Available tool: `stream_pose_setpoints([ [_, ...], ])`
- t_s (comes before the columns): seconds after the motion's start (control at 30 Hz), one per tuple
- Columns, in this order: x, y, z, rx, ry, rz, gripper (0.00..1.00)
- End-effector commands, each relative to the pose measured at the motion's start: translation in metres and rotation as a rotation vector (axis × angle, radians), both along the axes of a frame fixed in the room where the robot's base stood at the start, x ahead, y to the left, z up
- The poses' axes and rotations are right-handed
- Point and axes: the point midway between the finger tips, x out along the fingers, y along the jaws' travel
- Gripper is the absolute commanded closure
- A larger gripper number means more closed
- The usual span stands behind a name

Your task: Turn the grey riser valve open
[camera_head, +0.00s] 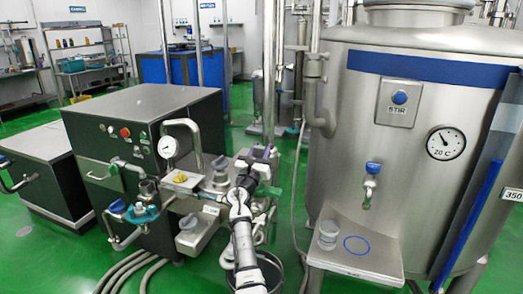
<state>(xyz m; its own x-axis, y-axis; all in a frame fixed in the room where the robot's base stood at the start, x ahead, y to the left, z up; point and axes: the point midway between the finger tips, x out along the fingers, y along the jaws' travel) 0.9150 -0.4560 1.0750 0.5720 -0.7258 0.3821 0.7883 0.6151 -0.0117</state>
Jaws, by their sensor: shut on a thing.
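My arm reaches up from the bottom middle of the head view. My gripper (258,172) is at its far end, among the pipework on the right of the dark machine. A grey valve handle (262,154) shows right at the gripper's tip, and the gripper is shut on it. The jaws are small and partly hidden by my own wrist, so the exact grip and the handle's angle are hard to tell.
A dark machine (150,112) with a gauge (168,147), a yellow knob (180,178) and blue-handled valves (117,206) stands left. A large steel tank (420,170) with a shelf (385,262) stands right. A bucket (270,268) sits below my arm. Hoses (130,270) lie on the green floor.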

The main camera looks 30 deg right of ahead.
Motion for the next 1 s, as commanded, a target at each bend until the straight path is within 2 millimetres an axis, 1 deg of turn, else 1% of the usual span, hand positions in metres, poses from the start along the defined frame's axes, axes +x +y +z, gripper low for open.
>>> stream_pose_setpoints([
  [0.17, 0.001, 0.001, -0.001, -0.007, 0.007, 0.000, 1.00],
  [0.2, 0.001, 0.001, -0.001, -0.007, 0.007, 0.000, 0.63],
  [0.33, 0.001, 0.001, 0.000, -0.005, 0.005, 0.000, 0.46],
  [0.37, 0.001, 0.001, 0.000, -0.005, 0.005, 0.000, 0.44],
  [0.6, 0.000, 0.001, 0.000, -0.004, 0.003, 0.000, 0.44],
  [0.73, -0.002, 0.004, -0.003, -0.002, 0.003, 0.001, 0.44],
  [0.87, -0.010, 0.014, -0.009, -0.002, 0.002, 0.001, 0.44],
  [1.0, -0.024, 0.032, -0.020, 0.000, 0.002, 0.002, 0.44],
])
